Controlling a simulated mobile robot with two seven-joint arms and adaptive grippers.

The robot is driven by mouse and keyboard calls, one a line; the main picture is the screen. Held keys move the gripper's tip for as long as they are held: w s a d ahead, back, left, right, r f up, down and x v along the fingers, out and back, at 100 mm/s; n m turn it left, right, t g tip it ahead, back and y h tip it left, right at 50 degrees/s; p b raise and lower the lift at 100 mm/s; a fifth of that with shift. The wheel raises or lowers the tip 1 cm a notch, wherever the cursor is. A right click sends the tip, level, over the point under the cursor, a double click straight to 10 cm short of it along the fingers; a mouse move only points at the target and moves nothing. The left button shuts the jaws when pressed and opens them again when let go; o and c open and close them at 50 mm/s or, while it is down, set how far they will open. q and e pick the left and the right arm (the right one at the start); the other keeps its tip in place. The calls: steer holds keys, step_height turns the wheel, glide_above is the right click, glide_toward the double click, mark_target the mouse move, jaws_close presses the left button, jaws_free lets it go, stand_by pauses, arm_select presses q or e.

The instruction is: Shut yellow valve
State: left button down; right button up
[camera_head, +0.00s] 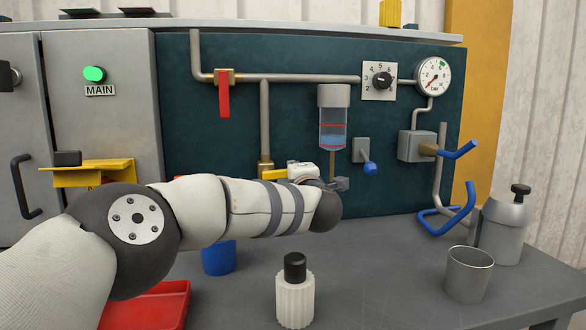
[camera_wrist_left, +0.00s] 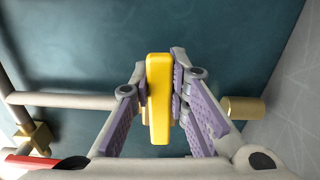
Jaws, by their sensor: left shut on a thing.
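The yellow valve handle (camera_head: 275,174) sticks out to the right from a brass body (camera_head: 264,166) low on the vertical branch pipe (camera_head: 264,120), crosswise to that pipe. In the left wrist view the yellow handle (camera_wrist_left: 159,100) stands between the purple pads of my left gripper (camera_wrist_left: 160,72), which is shut on it. A brass end (camera_wrist_left: 243,107) shows to its right and the grey pipe (camera_wrist_left: 60,100) to its left. In the head view my left forearm and wrist hide most of the gripper. My right gripper is not in view.
A red lever (camera_head: 224,95) hangs from the upper pipe. A sight glass (camera_head: 333,120), blue-knobbed switch (camera_head: 368,162) and blue lever (camera_head: 460,150) are to the right. A white bottle (camera_head: 295,300), blue cup (camera_head: 219,258), red tray (camera_head: 160,305) and metal cup (camera_head: 468,275) stand on the table.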

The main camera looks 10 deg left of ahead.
arm_select(q)
steer(key=shift+f+m, duration=0.3)
steer(key=shift+m, duration=0.2)
steer(key=c, duration=1.5)
jaws_free()
steer(key=shift+s, duration=0.1)
steer(key=v, duration=1.2)
steer(key=shift+r, duration=0.1)
